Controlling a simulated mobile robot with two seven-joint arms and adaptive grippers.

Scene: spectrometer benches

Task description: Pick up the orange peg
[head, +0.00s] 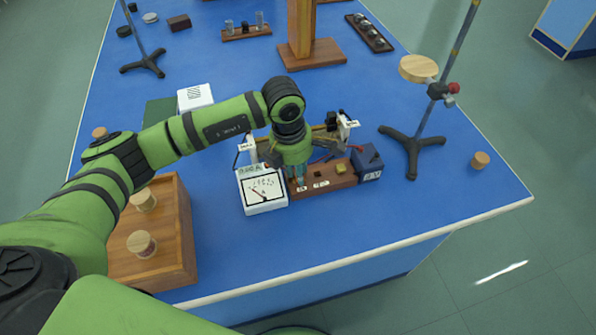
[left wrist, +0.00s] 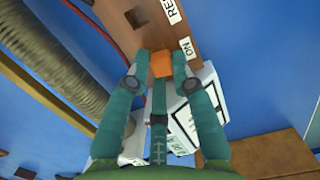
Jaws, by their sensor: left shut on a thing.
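The orange peg (left wrist: 162,63) shows in the left wrist view between the fingertips of my left gripper (left wrist: 160,78), which is shut on it. The peg lies over the brown wooden board (left wrist: 187,22) with white labels; I cannot tell whether it still sits in the board. In the head view my left gripper (head: 297,182) points down at the left end of the board (head: 335,183), right beside the white meter (head: 263,189). The peg is hidden there by the fingers. My right gripper is not in view.
A dark blue box (head: 368,165) stands at the board's right end. A stand with a black tripod foot (head: 412,150) is farther right. A wooden box (head: 176,245) with round knobs stands at the left front. The blue bench top (head: 400,215) is clear at the right front.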

